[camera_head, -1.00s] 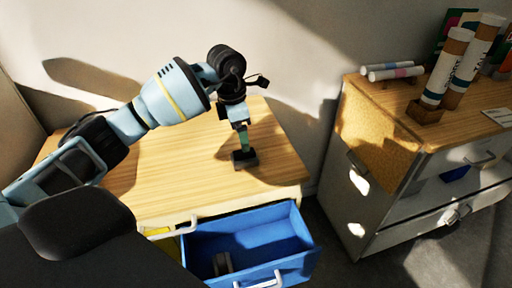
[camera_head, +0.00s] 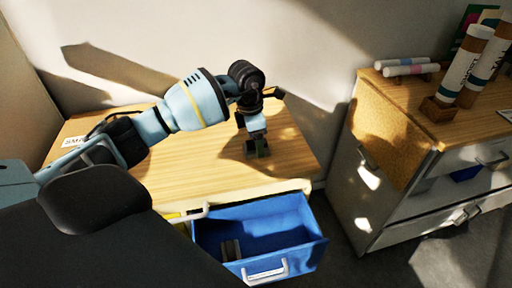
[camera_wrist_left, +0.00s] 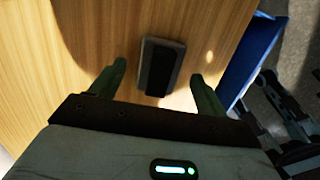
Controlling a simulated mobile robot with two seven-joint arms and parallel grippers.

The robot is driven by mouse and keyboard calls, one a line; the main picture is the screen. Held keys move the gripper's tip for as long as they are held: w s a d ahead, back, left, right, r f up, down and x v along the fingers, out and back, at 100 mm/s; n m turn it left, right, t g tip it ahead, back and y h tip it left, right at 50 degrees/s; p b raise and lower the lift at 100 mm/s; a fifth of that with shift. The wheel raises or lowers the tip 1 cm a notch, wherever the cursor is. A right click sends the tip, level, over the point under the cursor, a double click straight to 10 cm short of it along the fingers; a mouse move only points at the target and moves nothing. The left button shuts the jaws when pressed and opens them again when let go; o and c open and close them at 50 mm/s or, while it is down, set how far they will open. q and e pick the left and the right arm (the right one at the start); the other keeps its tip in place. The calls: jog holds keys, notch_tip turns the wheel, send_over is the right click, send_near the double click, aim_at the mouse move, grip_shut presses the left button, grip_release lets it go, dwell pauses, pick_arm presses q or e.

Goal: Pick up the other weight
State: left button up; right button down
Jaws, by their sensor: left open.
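My left gripper (camera_head: 257,148) points down at the wooden tabletop (camera_head: 190,165). In the left wrist view its two green fingers (camera_wrist_left: 162,84) are spread apart. A small dark block with grey edges, the weight (camera_wrist_left: 160,66), lies on the wood between and just beyond the fingertips, with nothing gripping it. In the head view the gripper largely hides this weight. Another grey weight (camera_head: 231,250) lies in the open blue drawer (camera_head: 300,243) below the tabletop. My right gripper is not in view.
The blue drawer juts out from the table front and also shows in the wrist view (camera_wrist_left: 252,50). A yellow drawer edge (camera_head: 176,217) is beside it. A second cabinet (camera_head: 395,150) on the right carries markers (camera_head: 408,66) and tubes (camera_head: 465,62). The tabletop left of the gripper is mostly clear.

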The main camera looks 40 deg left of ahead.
pick_arm(q)
jog(key=shift+f, duration=0.85)
jog(key=shift+w, duration=0.1)
jog(key=c, duration=1.4)
jog(key=shift+r, duration=0.1)
jog(key=shift+c, duration=0.2)
jog(key=shift+r, duration=0.1)
jog(key=shift+r, duration=0.3)
jog(key=r, duration=0.1)
jog(key=s+r, duration=0.1)
jog(key=shift+d+r, duration=0.35)
jog(key=s+d, duration=0.3)
jog(key=s+d+r, duration=0.1)
jog(key=s+d, duration=0.2)
jog(key=s, duration=0.1)
jog(key=s+d, duration=0.3)
jog(key=s, duration=0.1)
jog(key=shift+s+d+r+b, duration=0.2)
jog(key=shift+s+b, duration=0.05)
jog(key=shift+b, duration=0.05)
